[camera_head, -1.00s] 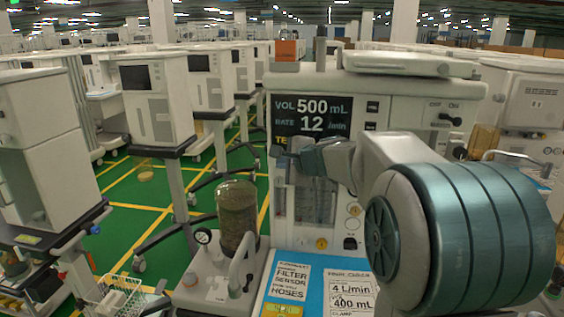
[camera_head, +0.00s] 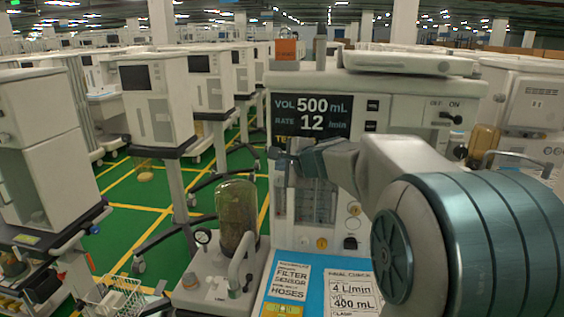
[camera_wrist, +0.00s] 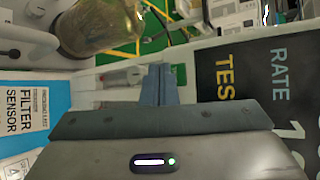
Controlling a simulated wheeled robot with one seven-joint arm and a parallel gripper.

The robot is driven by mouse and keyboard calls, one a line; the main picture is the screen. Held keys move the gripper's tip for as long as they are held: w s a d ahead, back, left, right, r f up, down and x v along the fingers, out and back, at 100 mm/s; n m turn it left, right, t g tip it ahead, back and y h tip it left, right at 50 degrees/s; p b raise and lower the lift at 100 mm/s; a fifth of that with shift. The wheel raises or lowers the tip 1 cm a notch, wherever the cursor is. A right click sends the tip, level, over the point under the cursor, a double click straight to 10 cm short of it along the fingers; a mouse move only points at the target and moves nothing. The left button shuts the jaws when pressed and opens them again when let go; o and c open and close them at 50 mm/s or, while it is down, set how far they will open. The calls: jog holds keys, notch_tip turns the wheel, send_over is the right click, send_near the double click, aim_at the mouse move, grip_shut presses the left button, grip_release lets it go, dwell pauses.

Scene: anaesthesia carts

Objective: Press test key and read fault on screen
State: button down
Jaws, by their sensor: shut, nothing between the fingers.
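The anaesthesia machine's dark screen (camera_head: 312,105) reads VOL 500 mL and RATE 12 /min. A yellow line starting "TE" below is partly hidden by my gripper; the wrist view shows the screen (camera_wrist: 238,65) turned sideways, with yellow "TES" readable. Two small dark keys (camera_head: 372,105) sit right of the screen; their labels are too small to read. My gripper (camera_head: 280,160) is shut and empty, in front of the panel at the screen's lower left edge. Its closed fingers (camera_wrist: 160,72) show in the wrist view. I cannot tell whether they touch the panel.
A glass bellows dome (camera_head: 237,220) stands left of the machine. A blue sheet with printed cards (camera_head: 290,282) lies on the work surface below. An ON/OFF knob (camera_head: 450,118) is on the right. More carts (camera_head: 155,100) fill the left, with green floor between.

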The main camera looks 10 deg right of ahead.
jog(key=s, duration=0.1)
jog(key=s+a, duration=0.1)
jog(key=s, duration=0.1)
jog(key=s+a+b, duration=0.1)
jog(key=shift+s, duration=0.3)
dwell(0.7)
jog(key=s+a+f+n+g, duration=0.35)
jog(key=s+f+n, duration=0.2)
jog(key=s, duration=0.25)
jog(key=s+d+f+n+g+h, duration=0.1)
jog(key=s+f+n+g, duration=0.1)
jog(key=s, duration=0.4)
jog(key=s+d+f+n+g+h+p, duration=0.1)
jog(key=s+f+n+g, duration=0.1)
jog(key=s+f+n, duration=0.3)
jog(key=s+d+f+n+g+h, duration=0.1)
jog(key=s+f+n+g, duration=0.1)
jog(key=s+n, duration=0.3)
jog(key=s+f, duration=0.1)
jog(key=s, duration=0.3)
jog(key=shift+s+d+f+h, duration=0.15)
jog(key=shift+d+f+h, duration=0.15)
jog(key=shift+h, duration=0.1)
jog(key=shift+n, duration=0.25)
dwell(0.5)
